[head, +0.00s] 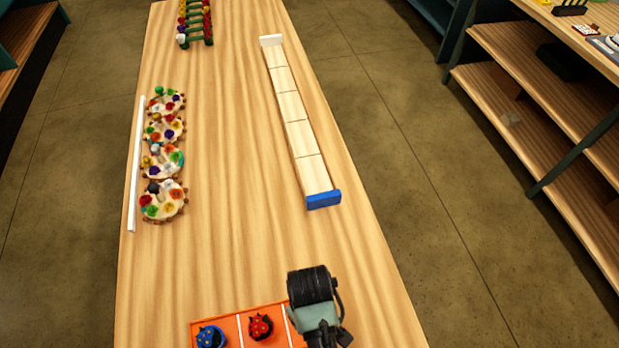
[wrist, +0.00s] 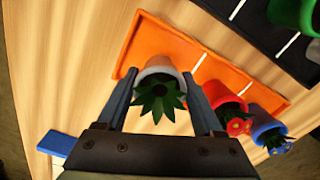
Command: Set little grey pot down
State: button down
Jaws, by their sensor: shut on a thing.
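The little grey pot (wrist: 160,68), with a spiky dark green plant, is between the two fingers of my gripper (wrist: 159,80) in the wrist view. My gripper is shut on it. The pot overlaps the end section of the orange tray (wrist: 152,38); I cannot tell whether its base touches the tray. In the head view my arm's end (head: 315,300) is over the right end of the orange tray (head: 222,322) and hides the grey pot. A red pot (wrist: 219,93) and a blue pot (wrist: 265,123) stand in the other sections, split by white lines.
A dark tray (wrist: 255,25) with a green pot (wrist: 293,12) lies beside the orange one. A row of pale tiles with a blue end block (head: 323,199) runs up the table. Several decorated round pieces (head: 163,200) line the left edge. The table's middle is clear.

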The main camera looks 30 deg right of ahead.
jog(key=shift+w+f, duration=0.1)
jog(key=shift+f, duration=0.55)
jog(key=shift+f, duration=0.15)
jog(key=shift+c, duration=0.2)
grip_release()
